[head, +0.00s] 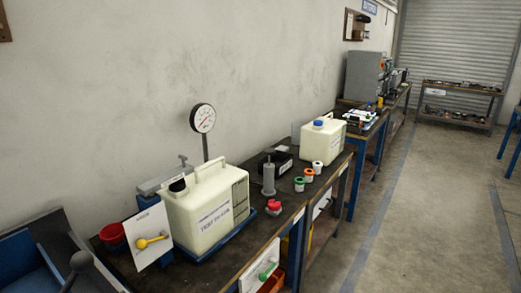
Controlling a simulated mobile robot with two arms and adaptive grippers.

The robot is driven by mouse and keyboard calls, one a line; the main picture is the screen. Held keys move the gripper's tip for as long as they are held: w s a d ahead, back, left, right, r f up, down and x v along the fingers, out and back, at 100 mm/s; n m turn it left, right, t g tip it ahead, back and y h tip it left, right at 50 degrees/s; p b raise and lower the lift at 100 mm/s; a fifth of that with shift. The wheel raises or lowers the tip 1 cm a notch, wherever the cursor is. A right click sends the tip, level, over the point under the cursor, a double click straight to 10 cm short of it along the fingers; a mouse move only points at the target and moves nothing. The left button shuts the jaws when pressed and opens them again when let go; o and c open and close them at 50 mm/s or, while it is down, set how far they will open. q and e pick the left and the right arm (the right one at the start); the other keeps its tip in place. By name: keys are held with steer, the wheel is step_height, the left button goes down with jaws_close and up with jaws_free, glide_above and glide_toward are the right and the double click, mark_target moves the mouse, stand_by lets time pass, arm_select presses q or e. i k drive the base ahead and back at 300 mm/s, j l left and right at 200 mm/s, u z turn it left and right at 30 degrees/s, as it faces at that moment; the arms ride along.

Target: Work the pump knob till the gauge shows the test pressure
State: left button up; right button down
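A round white gauge (203,118) stands on a thin post against the wall, above the back of the bench. A red needle shows on its dial, but the reading is too small to tell. A grey upright cylinder with a thin top (268,177) stands right of the large white tank (205,212). A yellow ball-ended lever (150,241) sits on a white panel (148,225) at the tank's left. A dark ball-ended handle (81,262) shows at the lower left. I cannot tell which of these is the pump knob. Neither of my grippers is in view.
The tank has a black cap and rests on a blue tray (240,233). Red, green and orange capped jars and a second white tank (321,140) stand farther along the bench. A red cup (112,234) sits at the left. The floor (410,220) at the right is clear.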

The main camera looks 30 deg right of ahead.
mark_target(269, 151)
steer(key=z, duration=0.7)
